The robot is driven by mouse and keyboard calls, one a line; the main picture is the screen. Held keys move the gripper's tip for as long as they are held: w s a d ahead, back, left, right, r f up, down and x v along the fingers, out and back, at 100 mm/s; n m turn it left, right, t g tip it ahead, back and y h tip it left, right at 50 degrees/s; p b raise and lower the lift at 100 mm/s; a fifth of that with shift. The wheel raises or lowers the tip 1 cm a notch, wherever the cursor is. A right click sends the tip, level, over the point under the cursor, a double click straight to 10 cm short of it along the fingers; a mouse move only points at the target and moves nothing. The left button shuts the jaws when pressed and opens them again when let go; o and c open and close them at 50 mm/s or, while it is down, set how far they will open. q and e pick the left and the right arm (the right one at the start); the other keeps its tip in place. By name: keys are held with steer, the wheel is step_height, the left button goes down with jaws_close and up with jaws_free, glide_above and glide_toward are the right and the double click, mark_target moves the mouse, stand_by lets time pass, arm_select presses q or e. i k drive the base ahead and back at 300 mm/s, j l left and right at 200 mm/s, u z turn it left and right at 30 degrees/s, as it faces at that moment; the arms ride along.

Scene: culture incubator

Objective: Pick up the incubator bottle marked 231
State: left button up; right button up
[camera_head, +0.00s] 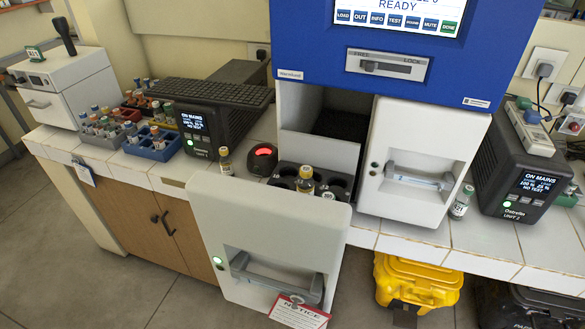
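The blue and white incubator (400,85) stands at the centre. Its left drawer (265,225) is pulled out, and its holder (285,181) carries a yellow-capped amber bottle (305,181). A pale-topped item (328,196) sits at the holder's front right. Another amber bottle (225,162) stands upright on the counter left of the drawer. A bottle with a green cap (462,201) stands on the counter to the right of the white right-hand door. Bottle labels are too small to read, so I cannot tell which is marked 231. Neither gripper is in view.
Racks of several small bottles, including a blue rack (152,147), stand on the left counter (125,165). A red-lit round device (263,158) is behind the open drawer. Dark power units stand left (205,125) and right (525,170). A yellow case (415,285) is below.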

mark_target(305, 183)
steer(key=i+j+z, duration=0.1)
steer(key=z, duration=0.85)
steer(key=j+z, duration=0.3)
steer(key=j, duration=0.2)
steer(key=j+z, duration=0.35)
steer(key=j, duration=0.2)
steer(key=k+j+z, duration=0.1)
steer(key=j+z, duration=0.2)
steer(key=j, duration=0.2)
steer(key=k+j+z, duration=0.15)
steer(key=j+z, duration=0.2)
steer(key=j, duration=0.15)
